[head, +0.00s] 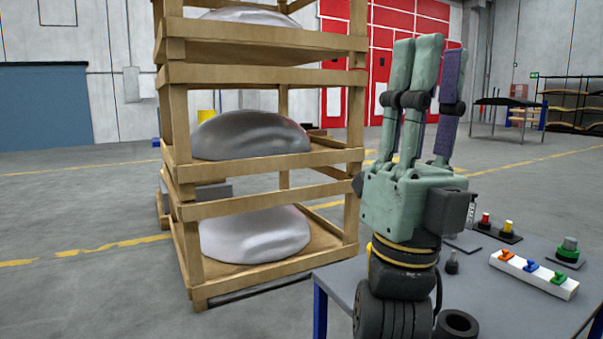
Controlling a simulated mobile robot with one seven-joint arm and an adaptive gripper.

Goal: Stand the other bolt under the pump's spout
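My gripper (428,48) is in the head view, over the near left part of the table. Its green fingers point straight up, apart and with nothing between them. One finger has a purple face. A small dark upright piece (452,263) stands on the table just right of my wrist; it may be a bolt, but it is too small to be sure. A green-topped piece (569,250) sits on a dark base at the table's right; I cannot tell if it is the pump. No spout can be made out. My gripper hides part of the table.
The grey table (510,312) also holds a white strip (533,275) with orange, blue and green pieces, a dark tray (508,238) with red and yellow pieces, and a black ring (458,325). A wooden rack (178,130) with nosecones (255,235) stands left.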

